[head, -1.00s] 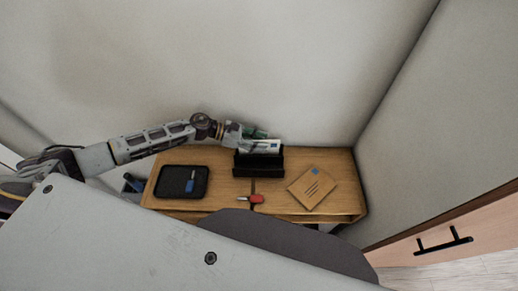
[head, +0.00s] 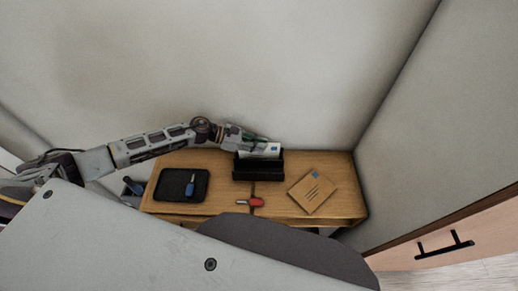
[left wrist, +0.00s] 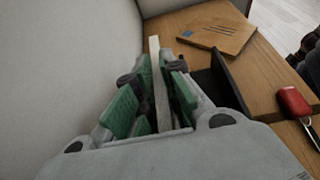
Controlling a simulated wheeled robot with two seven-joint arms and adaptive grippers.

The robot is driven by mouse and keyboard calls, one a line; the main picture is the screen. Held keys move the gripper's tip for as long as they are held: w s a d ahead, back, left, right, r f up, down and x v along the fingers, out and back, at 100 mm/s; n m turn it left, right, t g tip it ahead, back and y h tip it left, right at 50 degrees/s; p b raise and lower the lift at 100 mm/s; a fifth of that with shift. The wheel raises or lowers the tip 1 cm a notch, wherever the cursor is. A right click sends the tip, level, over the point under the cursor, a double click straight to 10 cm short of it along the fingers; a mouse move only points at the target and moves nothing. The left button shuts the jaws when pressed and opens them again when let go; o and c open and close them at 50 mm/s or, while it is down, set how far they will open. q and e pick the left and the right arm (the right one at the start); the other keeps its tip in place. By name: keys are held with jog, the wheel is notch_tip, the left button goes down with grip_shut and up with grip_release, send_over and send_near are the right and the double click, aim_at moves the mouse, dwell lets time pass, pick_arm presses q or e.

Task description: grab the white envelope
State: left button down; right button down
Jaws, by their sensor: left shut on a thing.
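The white envelope (head: 268,149) stands upright in or just above a black holder (head: 260,167) at the back of the wooden table. In the left wrist view the envelope (left wrist: 156,62) shows edge-on between the green finger pads. My left gripper (head: 251,141) is shut on the envelope near its left end, and the black holder's wall is right beside the fingers. I cannot tell whether the envelope's lower edge is clear of the holder. My right gripper is not in view.
A brown envelope (head: 312,191) lies at the table's right. A red-handled tool (head: 249,201) lies in front of the holder. A black tray (head: 171,184) with a blue item (head: 190,187) is at the left. Walls stand behind and to the right.

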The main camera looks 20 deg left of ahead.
pick_arm(q)
jog(key=shift+s+r, duration=0.1)
jog(key=shift+r, duration=0.1)
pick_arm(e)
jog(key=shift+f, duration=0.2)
